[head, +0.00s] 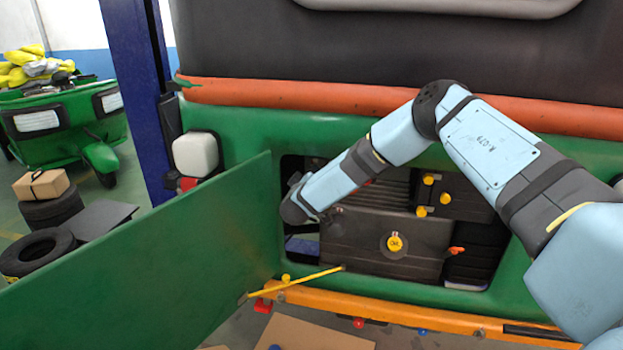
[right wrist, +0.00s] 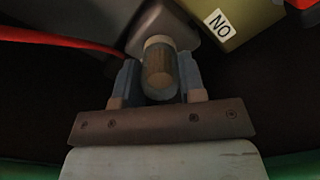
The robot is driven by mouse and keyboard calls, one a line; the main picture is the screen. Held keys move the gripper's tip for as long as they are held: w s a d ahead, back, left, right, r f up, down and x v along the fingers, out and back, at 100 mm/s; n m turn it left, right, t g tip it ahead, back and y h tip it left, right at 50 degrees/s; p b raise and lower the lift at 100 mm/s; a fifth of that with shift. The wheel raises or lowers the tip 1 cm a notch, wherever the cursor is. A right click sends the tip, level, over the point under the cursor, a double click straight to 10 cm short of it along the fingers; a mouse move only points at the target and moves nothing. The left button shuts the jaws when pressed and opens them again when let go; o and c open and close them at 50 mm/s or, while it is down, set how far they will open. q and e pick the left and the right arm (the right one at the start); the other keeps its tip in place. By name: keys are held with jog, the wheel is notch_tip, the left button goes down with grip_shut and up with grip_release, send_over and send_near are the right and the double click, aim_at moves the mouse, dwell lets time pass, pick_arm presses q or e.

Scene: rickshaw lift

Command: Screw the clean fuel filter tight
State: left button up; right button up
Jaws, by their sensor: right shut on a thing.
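In the right wrist view the fuel filter (right wrist: 160,76), a small cylinder with a brownish see-through body and a pale top rim, sits against a dark grey housing (right wrist: 160,24). My right gripper (right wrist: 159,80) is shut on the filter, one finger on each side. In the head view my right arm reaches from the right into the open engine bay of the green rickshaw. My right gripper's fingertips and the filter are hidden there. My left gripper is not in view. I cannot tell how tightly the filter sits on the housing.
The green hatch panel (head: 150,255) stands open at left, with a yellow rod (head: 292,285) near its lower edge. The engine bay holds a dark engine block with a yellow cap (head: 394,243). A red hose (right wrist: 62,40) runs close to the filter. Tyres (head: 38,252) lie far left.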

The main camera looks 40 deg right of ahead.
jog(key=shift+d, duration=0.1)
jog(key=shift+w+m+b, duration=0.1)
jog(key=shift+m+b, duration=0.25)
jog(key=shift+m, duration=0.25)
jog(key=shift+r+m+b, duration=0.1)
jog(key=shift+m+b, duration=0.4)
jog(key=shift+m, duration=0.7)
jog(key=o, duration=1)
jog(key=shift+c, duration=0.9)
